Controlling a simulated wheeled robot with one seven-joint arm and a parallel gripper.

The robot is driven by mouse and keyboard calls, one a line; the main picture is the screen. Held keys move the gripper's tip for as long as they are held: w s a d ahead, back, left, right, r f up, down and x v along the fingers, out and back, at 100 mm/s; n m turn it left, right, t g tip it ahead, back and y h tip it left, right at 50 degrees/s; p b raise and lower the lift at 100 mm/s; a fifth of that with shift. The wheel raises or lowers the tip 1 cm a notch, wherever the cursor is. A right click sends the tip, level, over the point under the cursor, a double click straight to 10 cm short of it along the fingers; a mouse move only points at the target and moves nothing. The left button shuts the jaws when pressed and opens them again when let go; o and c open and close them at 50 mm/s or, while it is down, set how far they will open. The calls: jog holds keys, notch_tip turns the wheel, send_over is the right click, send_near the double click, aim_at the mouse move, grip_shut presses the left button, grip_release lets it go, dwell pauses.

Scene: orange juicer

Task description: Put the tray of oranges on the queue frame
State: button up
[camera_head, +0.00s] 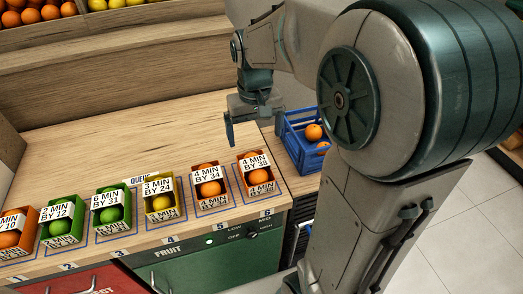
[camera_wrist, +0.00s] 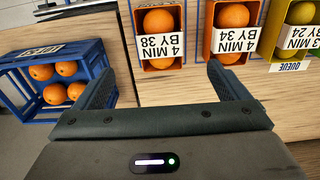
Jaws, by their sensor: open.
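Small open trays stand in a row on the counter's front. Two orange trays of oranges are at the right end: "4 MIN BY 34" (camera_head: 209,187) and "4 MIN BY 38" (camera_head: 258,176). Both show in the wrist view, "BY 34" (camera_wrist: 233,36) and "BY 38" (camera_wrist: 160,38). Another orange tray, "BY 10" (camera_head: 14,236), is at the left edge. Blue outlined frames lie under the trays, by the "QUEUE" sign (camera_head: 141,181). My gripper (camera_head: 252,122) is open and empty above the counter, behind the right-end trays. Its fingers (camera_wrist: 158,78) are apart from every tray.
A blue crate (camera_head: 292,137) with oranges stands right of the counter, close to my gripper. Green (camera_head: 111,213) and yellow (camera_head: 161,200) trays fill the row's middle. The counter behind the row is clear. A stepped wooden shelf (camera_head: 110,55) rises behind.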

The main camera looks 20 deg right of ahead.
jog(key=s+t, duration=0.2)
jog(key=s, duration=1.1)
jog(key=shift+s+f+t, duration=0.15)
jog(key=shift+f+t, duration=0.15)
jog(key=shift+f, duration=0.1)
